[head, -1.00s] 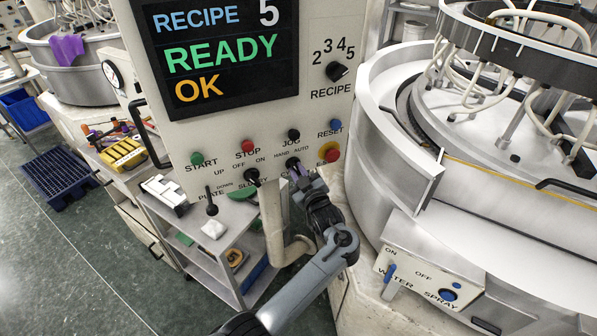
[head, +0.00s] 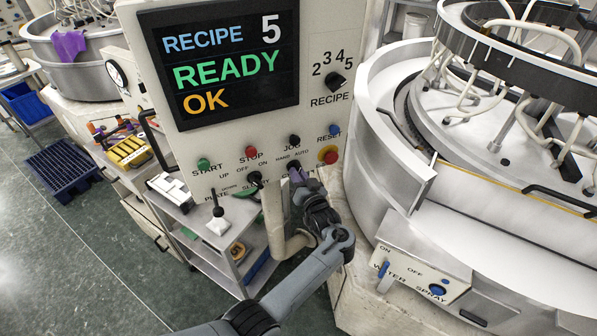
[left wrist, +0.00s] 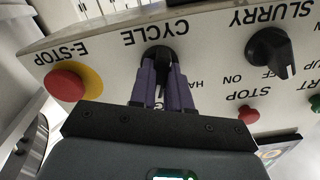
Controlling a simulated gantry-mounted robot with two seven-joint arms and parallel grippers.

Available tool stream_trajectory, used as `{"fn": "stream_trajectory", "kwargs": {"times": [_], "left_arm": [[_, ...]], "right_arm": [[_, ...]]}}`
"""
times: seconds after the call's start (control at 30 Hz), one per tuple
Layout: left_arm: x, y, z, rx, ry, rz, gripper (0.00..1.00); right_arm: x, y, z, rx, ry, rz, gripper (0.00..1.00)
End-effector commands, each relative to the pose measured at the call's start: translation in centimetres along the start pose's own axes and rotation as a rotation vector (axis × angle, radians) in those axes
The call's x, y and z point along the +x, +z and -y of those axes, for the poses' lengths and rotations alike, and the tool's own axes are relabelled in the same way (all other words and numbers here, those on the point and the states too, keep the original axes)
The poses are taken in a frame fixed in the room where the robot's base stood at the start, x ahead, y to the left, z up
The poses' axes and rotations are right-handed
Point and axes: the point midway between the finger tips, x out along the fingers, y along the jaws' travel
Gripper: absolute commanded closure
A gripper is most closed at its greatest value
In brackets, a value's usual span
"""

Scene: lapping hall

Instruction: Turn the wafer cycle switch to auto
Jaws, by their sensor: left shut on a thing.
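The wafer cycle switch is a black knob under the CYCLE label in the left wrist view (left wrist: 160,53). My left gripper (left wrist: 161,82) has its purple fingers closed on the knob from both sides. In the head view my left gripper (head: 297,175) reaches up to the panel and covers most of the knob. The HAND and AUTO marks show just above it there. Which mark the knob points to is hidden by the fingers. My right gripper is in neither view.
The red E-stop (head: 327,155) sits close right of the gripper. The slurry switch (head: 255,178) is to its left, with the jog button (head: 294,140) above. The screen (head: 220,65) reads READY OK. A large round machine (head: 400,200) stands at right.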

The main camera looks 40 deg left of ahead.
Motion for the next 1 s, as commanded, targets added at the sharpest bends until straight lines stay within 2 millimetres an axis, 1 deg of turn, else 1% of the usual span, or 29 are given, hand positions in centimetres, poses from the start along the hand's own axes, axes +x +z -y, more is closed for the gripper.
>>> {"fn": "stream_trajectory", "kwargs": {"times": [0.03, 0.3, 0.5, 0.87, 0.9, 0.97, 1.0], "left_arm": [[0.06, -0.16, 0.11, 0.028, 0.000, 0.001, 1.00], [0.06, -0.02, 0.09, 0.135, -0.001, 0.001, 1.00], [0.06, 0.06, 0.06, 0.164, 0.000, 0.001, 1.00], [0.06, 0.10, 0.05, 0.167, 0.000, 0.001, 1.00], [0.06, 0.10, 0.05, 0.167, 0.000, 0.001, 0.79], [0.05, 0.09, 0.04, 0.167, 0.000, 0.001, 0.69], [0.05, 0.08, 0.04, 0.166, 0.000, 0.001, 0.63]], "right_arm": [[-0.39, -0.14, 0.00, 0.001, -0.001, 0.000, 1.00], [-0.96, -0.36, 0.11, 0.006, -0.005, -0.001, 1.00], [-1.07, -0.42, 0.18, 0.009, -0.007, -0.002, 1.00], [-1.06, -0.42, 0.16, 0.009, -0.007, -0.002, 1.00], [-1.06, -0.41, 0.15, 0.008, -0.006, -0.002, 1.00], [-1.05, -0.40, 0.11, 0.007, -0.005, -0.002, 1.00], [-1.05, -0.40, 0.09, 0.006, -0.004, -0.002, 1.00]]}}
